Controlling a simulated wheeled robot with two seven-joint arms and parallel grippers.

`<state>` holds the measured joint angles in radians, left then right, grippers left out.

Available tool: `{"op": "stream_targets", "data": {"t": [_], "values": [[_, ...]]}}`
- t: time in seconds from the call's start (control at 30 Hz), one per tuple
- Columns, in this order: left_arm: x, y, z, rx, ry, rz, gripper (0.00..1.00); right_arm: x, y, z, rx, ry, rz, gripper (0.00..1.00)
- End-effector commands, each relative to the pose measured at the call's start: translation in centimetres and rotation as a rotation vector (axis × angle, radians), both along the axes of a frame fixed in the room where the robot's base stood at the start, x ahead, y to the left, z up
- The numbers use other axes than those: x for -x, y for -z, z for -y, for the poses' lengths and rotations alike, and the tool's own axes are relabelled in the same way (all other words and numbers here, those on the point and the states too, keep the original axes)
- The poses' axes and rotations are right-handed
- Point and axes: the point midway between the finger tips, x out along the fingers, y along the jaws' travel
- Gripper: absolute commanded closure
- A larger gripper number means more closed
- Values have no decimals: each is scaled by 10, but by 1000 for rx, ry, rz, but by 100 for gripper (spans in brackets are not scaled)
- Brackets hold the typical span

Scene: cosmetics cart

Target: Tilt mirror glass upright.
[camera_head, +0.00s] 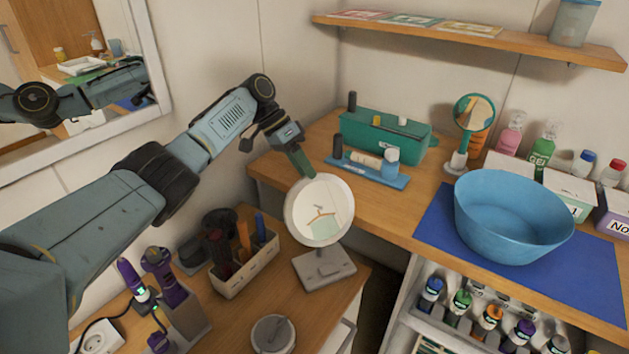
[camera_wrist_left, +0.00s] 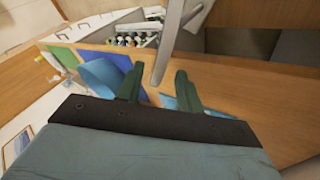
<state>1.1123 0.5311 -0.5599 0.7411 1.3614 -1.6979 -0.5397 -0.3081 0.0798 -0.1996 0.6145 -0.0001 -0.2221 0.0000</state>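The round mirror glass (camera_head: 322,222) has a pale rim and sits on a grey stand (camera_head: 323,266) on the lower wooden cart top. Its face is turned up toward my head camera, so it looks tilted back; the exact angle is hard to judge. My left gripper (camera_head: 306,166) is at the top of the rim. In the left wrist view the fingers (camera_wrist_left: 158,88) are apart, and the mirror's grey edge (camera_wrist_left: 168,45) passes between them with a gap on each side. My right gripper is not in view.
A brush holder (camera_head: 245,264) stands left of the mirror, and a round lidded dish (camera_head: 273,334) is in front. On the counter behind are a teal box (camera_head: 385,138), a small hand mirror (camera_head: 474,113) and a blue bowl (camera_head: 512,215). A wall mirror (camera_head: 150,45) hangs at left.

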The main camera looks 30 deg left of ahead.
Motion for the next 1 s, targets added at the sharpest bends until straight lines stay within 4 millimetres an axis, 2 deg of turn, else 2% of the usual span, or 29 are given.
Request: {"op": "stream_targets", "data": {"t": [0.1,0.3,0.67,0.93,1.0], "values": [[0,18,14,1,2,-2,64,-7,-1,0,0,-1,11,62],[-2,34,25,1,0,0,64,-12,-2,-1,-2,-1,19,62],[-2,38,27,0,0,0,64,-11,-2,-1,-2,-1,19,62],[-2,38,27,1,0,1,99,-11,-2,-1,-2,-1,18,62],[-2,38,27,1,0,1,100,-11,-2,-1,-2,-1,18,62]]}}
